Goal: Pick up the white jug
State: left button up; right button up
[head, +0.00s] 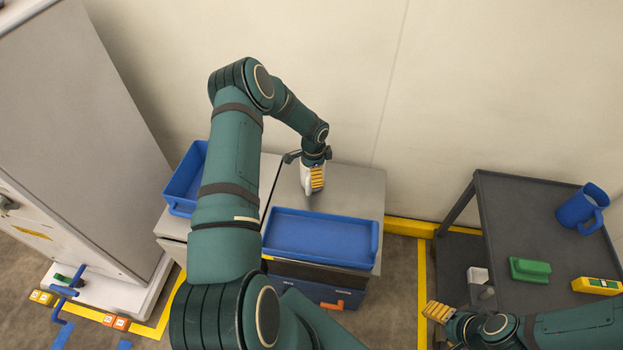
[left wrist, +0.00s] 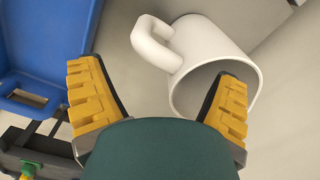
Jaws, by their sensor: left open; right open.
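The white jug (left wrist: 210,50) lies close in front of my left gripper (left wrist: 158,85) in the left wrist view, its handle toward the upper left and its mouth toward the lower right. My left gripper is open. Its right finger overlaps the jug's mouth; I cannot tell whether it is inside or only in front. In the head view the left gripper (head: 317,178) is over the grey cabinet top and the jug (head: 304,176) is mostly hidden behind it. My right gripper (head: 437,312) is open and apart, beside the dark cart at the lower right.
A blue tray (head: 318,240) lies at the front of the grey cabinet top (head: 360,190), near the jug. A blue bin (head: 185,182) is to the left. A wall stands behind.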

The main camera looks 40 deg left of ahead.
pick_arm(q)
notch_tip(320, 180, down, 2)
jog(key=shift+f, duration=0.1)
grip_shut()
dwell(0.4)
